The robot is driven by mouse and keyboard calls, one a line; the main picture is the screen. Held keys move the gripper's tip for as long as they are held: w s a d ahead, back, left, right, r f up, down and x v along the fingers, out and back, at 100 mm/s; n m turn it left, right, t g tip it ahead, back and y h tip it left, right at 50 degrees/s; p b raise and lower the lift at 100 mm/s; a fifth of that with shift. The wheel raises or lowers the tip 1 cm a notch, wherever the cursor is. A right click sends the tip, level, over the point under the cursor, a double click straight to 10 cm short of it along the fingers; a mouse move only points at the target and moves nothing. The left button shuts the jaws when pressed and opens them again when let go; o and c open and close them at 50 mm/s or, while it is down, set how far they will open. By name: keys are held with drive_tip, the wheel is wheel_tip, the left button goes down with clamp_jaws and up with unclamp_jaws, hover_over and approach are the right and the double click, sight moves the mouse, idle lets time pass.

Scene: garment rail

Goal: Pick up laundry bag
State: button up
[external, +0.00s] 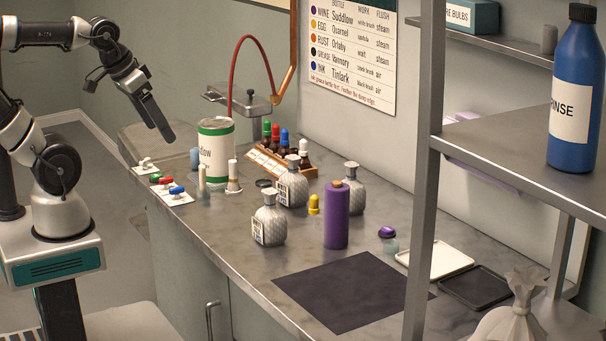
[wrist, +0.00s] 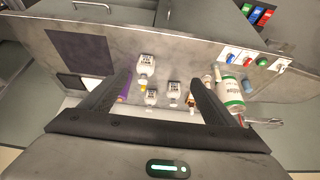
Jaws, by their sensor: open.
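A pale, cloth-like sack tied at the neck, likely the laundry bag (external: 512,318), shows at the lower right of the external view. Its bottom is cut off by the picture edge. I cannot make it out in the wrist view. My gripper (external: 166,134) hangs at the upper left of the external view, above the far end of the counter and far from the sack. In the wrist view my gripper (wrist: 162,80) has its two fingers spread apart with nothing held between them; bottles on the counter show beyond them.
The counter (external: 240,285) carries several grey bottles, a purple bottle (external: 337,215), a large white-green can (external: 216,150) and a dark mat (external: 335,292). A metal shelf unit (external: 423,170) with a blue bottle (external: 576,95) stands at the right, by the sack.

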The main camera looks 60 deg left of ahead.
drive_tip(key=shift+w, duration=0.1)
drive_tip(key=shift+c, duration=0.2)
drive_tip(key=n+g+b, duration=0.1)
drive_tip(key=b, duration=0.5)
hover_over(290, 178)
drive_tip(key=s, duration=0.5)
wheel_tip(290, 178, down, 12)
drive_tip(key=x, duration=0.4)
drive_tip(key=b+x, duration=0.1)
drive_tip(key=x, duration=0.6)
drive_tip(key=shift+w+a+f, duration=0.15)
drive_tip(key=shift+a+f, duration=0.15)
drive_tip(key=shift+s+b+x, duration=0.15)
drive_tip(key=shift+b+x, duration=0.15)
drive_tip(key=shift+x, duration=1.1)
drive_tip(key=shift+s+b+x, duration=0.2)
drive_tip(key=shift+b+x, duration=0.05)
drive_tip(key=shift+x, duration=1.15)
drive_tip(key=shift+d, duration=0.1)
drive_tip(key=c, duration=1.3)
